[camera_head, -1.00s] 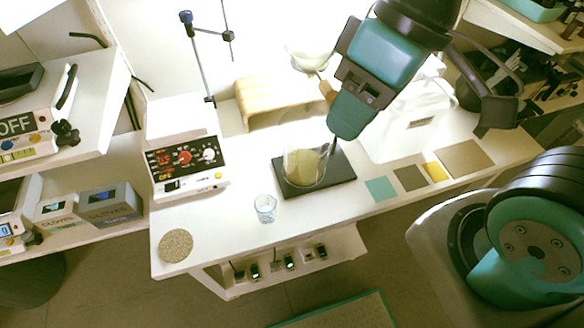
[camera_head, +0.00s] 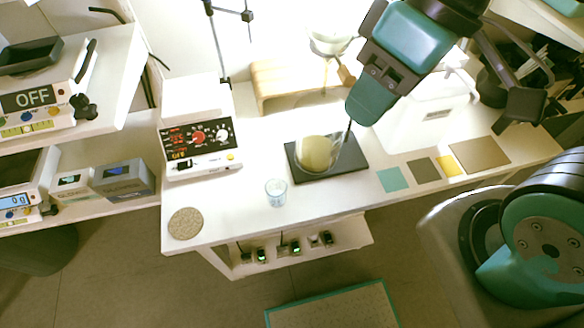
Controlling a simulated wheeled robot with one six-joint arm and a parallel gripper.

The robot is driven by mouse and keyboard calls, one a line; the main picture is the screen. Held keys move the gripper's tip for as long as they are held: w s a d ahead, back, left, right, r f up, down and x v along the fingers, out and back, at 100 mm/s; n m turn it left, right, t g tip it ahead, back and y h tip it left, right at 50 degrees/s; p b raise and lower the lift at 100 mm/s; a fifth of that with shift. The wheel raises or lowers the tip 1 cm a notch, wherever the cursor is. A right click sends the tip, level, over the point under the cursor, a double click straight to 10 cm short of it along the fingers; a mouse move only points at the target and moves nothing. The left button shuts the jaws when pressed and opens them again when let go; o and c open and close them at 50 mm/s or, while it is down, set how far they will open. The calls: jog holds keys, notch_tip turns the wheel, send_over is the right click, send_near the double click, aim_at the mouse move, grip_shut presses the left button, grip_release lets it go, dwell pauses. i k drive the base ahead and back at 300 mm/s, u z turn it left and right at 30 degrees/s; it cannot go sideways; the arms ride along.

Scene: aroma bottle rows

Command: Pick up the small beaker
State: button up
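The small beaker (camera_head: 276,192) is clear glass. It stands upright on the white bench, left of and in front of a dark flat plate (camera_head: 343,171). A larger glass beaker (camera_head: 317,154) with pale yellow contents stands on that plate. My gripper (camera_head: 355,120) comes down from the upper right, above the right side of the larger beaker and apart from the small beaker. A thin dark part shows at its lower end, beside the larger beaker. The fingers are seen too edge-on to tell whether they are open.
A control box (camera_head: 201,145) with red displays stands left of the beakers, and a round cork mat (camera_head: 186,223) lies at the bench's front left. A wooden stand (camera_head: 275,82) with a funnel (camera_head: 331,42) is behind. Coloured squares (camera_head: 392,180) lie to the right.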

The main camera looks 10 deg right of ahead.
aim_at(276, 189)
jog(key=u, duration=1.05)
jog(key=k, duration=0.55)
jog(key=z, duration=0.45)
